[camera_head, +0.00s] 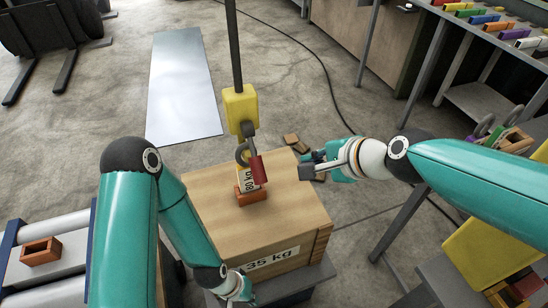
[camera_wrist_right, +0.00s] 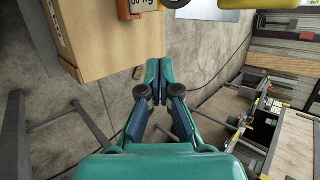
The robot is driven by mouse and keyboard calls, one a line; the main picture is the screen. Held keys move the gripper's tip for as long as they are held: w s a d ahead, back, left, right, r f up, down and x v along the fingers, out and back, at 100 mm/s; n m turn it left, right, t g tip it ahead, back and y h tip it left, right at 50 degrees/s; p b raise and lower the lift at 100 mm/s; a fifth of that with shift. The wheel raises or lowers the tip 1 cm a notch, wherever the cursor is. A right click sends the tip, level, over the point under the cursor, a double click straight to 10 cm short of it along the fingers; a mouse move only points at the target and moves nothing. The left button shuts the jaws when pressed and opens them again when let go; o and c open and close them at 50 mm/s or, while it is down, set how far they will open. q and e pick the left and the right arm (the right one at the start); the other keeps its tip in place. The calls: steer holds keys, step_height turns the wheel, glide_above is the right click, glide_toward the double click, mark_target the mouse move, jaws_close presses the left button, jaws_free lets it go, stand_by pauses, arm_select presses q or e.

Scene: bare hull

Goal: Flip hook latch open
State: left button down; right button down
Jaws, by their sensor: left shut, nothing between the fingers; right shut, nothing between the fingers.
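A grey crane hook (camera_head: 242,152) hangs from a yellow block (camera_head: 239,104) over a wooden crate (camera_head: 205,205). A red latch piece (camera_head: 258,170) sits at the hook's right side, pointing down over the crate. An orange weight block (camera_head: 251,190) marked 80 kg stands below it on the crate. My right gripper (camera_head: 304,166) is shut and empty, to the right of the latch and apart from it. It also shows shut in the right wrist view (camera_wrist_right: 158,72), beside the crate. My left gripper (camera_head: 243,300) is shut and empty, low at the crate's front.
Small brown blocks (camera_head: 295,142) lie behind the crate. A grey metal sheet (camera_head: 183,85) lies on the floor at the back left. A dark cable (camera_head: 320,62) crosses the floor. Shelves with coloured bins (camera_head: 497,25) stand at the right, and a roller bench (camera_head: 50,270) at the left.

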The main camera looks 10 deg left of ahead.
mark_target(255, 161)
steer(key=w+a+f+p, duration=0.1)
steer(key=a+f+p, duration=0.1)
steer(key=a+f, duration=0.3)
steer(key=a, duration=0.3)
steer(key=shift+a+f, duration=0.25)
steer(key=shift+f, duration=0.05)
stand_by(0.3)
steer(key=shift+r, duration=0.1)
steer(key=shift+a, duration=0.1)
